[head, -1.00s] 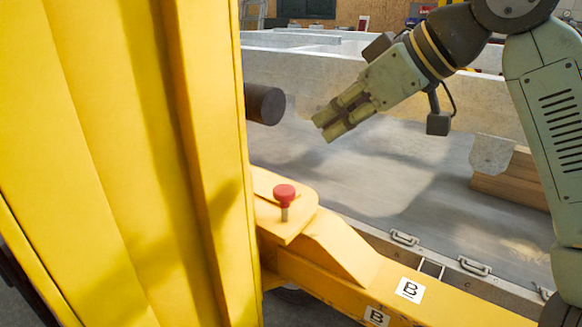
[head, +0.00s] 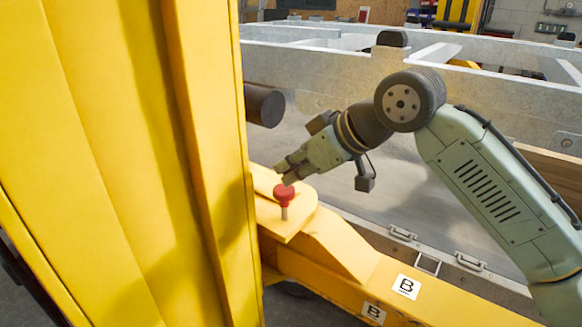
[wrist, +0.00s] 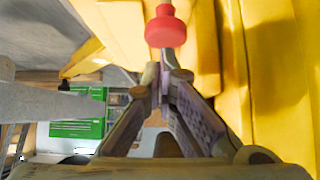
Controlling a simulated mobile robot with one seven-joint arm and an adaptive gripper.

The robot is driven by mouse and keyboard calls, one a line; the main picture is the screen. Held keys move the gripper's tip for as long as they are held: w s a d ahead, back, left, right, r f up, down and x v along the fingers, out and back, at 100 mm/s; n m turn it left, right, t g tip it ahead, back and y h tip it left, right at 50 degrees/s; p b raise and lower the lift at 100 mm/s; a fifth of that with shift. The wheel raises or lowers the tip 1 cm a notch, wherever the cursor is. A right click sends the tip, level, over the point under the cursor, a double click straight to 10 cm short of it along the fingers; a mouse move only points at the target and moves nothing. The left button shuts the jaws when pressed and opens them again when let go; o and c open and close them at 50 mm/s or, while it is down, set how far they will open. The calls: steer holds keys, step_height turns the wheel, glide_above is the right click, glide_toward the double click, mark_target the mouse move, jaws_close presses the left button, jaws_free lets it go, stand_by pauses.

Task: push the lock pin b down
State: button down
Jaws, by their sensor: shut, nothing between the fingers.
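Lock pin b (head: 284,196) has a red knob on a short metal shaft. It stands upright in the yellow bracket (head: 300,225) near the beam marked B, with part of its shaft showing above the plate. My gripper (head: 284,174) is shut and empty, its fingertips close to the red knob and slightly above it in the head view. In the wrist view the red knob (wrist: 166,27) appears just beyond the shut fingertips (wrist: 165,75). I cannot tell whether the fingertips touch it.
A tall yellow panel (head: 120,160) stands close on the left of the pin. A dark round bar end (head: 264,104) sticks out from it, behind the gripper. Grey concrete beams (head: 420,95) lie at the back. The yellow beam (head: 350,285) runs toward the lower right.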

mark_target(289, 189)
steer(key=shift+f, duration=0.25)
step_height(289, 189, down, 4)
steer(key=shift+r+b, duration=0.1)
steer(key=shift+b, duration=1.05)
steer(key=shift+r, duration=0.15)
